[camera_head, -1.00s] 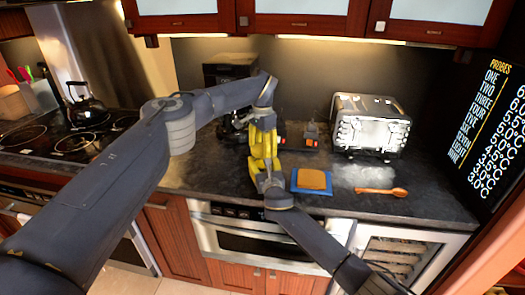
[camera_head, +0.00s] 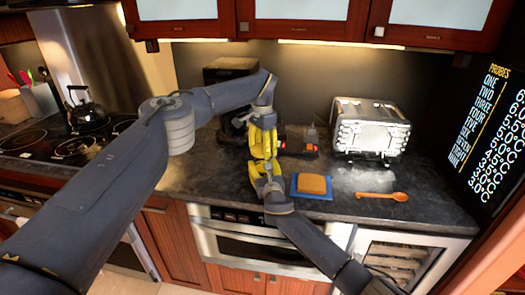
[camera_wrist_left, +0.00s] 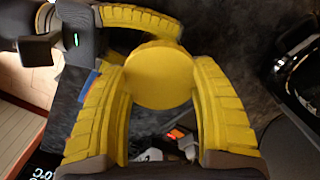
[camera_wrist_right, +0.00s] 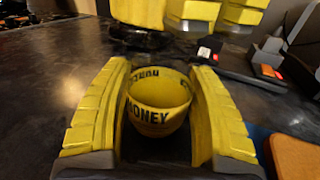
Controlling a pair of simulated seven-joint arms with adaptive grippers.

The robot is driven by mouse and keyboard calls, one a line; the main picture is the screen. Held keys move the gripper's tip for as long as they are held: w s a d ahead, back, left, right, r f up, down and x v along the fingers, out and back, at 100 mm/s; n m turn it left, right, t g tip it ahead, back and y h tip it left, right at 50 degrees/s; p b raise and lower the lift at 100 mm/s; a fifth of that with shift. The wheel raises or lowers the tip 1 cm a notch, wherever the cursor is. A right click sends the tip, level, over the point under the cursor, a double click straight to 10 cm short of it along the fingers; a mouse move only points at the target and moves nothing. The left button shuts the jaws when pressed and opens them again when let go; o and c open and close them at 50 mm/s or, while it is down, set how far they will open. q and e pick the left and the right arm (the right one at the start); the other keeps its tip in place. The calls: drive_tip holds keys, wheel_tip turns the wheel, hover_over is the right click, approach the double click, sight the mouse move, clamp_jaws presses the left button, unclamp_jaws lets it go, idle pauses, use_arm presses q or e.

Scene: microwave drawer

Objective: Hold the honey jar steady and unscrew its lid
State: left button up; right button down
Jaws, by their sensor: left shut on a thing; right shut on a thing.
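The yellow honey jar (camera_wrist_right: 155,107) stands upright between the fingers of my right gripper (camera_wrist_right: 158,112), marked HONEY, and its open mouth and inside show. My right gripper (camera_head: 265,176) is shut on the jar. My left gripper (camera_head: 263,143) is above it, shut on the round yellow lid (camera_wrist_left: 158,75), which fills the space between its fingers in the left wrist view. The lid is off the jar, with a gap between them. In the head view the jar and lid are largely hidden among the yellow fingers.
A blue mat (camera_head: 311,194) with a bread slice (camera_head: 315,184) lies right of the grippers. Beyond are a wooden spoon (camera_head: 383,195) and a toaster (camera_head: 370,128). A black appliance (camera_head: 230,70) stands behind. Dark counter (camera_head: 215,178) left of the grippers is clear.

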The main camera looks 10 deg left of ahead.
sight(262, 148)
use_arm(q)
drive_tip(key=shift+r, duration=1.65)
use_arm(e)
drive_tip(key=shift+c, duration=1.8)
unclamp_jaws()
drive_tip(key=shift+s, duration=0.1)
